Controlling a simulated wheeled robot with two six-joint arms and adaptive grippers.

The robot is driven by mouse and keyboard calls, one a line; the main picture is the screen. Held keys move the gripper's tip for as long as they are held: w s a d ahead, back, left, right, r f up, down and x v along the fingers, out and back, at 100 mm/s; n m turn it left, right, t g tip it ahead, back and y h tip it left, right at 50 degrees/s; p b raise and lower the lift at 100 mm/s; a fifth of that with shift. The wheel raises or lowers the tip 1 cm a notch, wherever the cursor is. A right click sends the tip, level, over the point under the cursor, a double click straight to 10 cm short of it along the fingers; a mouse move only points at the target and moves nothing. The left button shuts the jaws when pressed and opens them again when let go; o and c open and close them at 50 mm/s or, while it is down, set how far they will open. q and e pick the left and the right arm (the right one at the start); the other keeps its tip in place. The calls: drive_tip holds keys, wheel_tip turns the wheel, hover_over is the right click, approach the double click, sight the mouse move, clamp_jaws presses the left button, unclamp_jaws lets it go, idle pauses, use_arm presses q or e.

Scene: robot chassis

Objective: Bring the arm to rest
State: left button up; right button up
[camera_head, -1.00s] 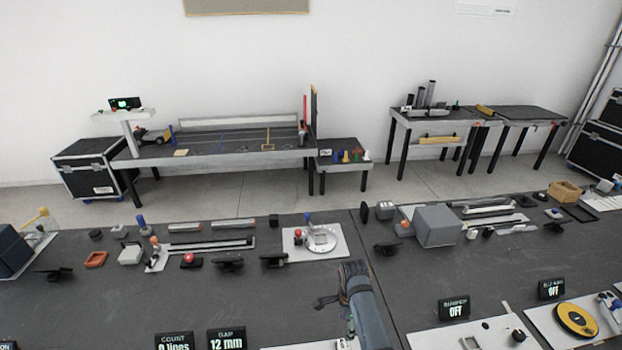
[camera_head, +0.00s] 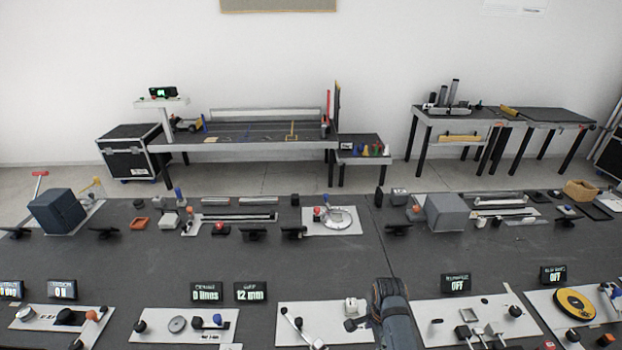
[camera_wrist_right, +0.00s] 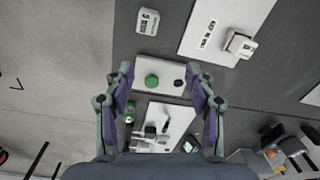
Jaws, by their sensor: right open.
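My right arm (camera_head: 393,312) rises from the bottom edge of the head view, just right of the middle, over the near dark bench. In the right wrist view my right gripper (camera_wrist_right: 158,78) has its two fingers spread wide, with nothing held between them. My left arm and gripper are not in view.
The dark bench (camera_head: 290,262) has a clear middle strip. Front panels carry knobs, displays and a yellow disc (camera_head: 574,304). Grey boxes (camera_head: 447,212) and small fixtures line its back edge. Other tables (camera_head: 250,143) stand by the wall.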

drive_tip(key=s+d+r+n+t, duration=0.25)
drive_tip(key=s+r+n, duration=0.25)
drive_tip(key=s+n, duration=0.3)
drive_tip(key=s+d+r+n+t, duration=0.1)
drive_tip(key=s+d+r+n, duration=0.35)
drive_tip(key=s+n, duration=0.4)
drive_tip(key=s+d+f+g+b, duration=0.15)
drive_tip(key=f+b, duration=0.25)
drive_tip(key=f, duration=1.4)
drive_tip(key=s+d+f+b, duration=0.15)
drive_tip(key=f+b, duration=0.25)
drive_tip(key=f, duration=1.3)
use_arm(q)
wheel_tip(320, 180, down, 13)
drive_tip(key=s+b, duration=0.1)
drive_tip(key=b, duration=0.4)
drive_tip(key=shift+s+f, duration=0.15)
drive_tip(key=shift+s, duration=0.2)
use_arm(e)
drive_tip(key=s+f+m+g, duration=0.1)
drive_tip(key=s+f, duration=1.7)
drive_tip(key=f, duration=0.1)
drive_tip(key=shift+f+h, duration=0.3)
drive_tip(key=shift+f, duration=0.1)
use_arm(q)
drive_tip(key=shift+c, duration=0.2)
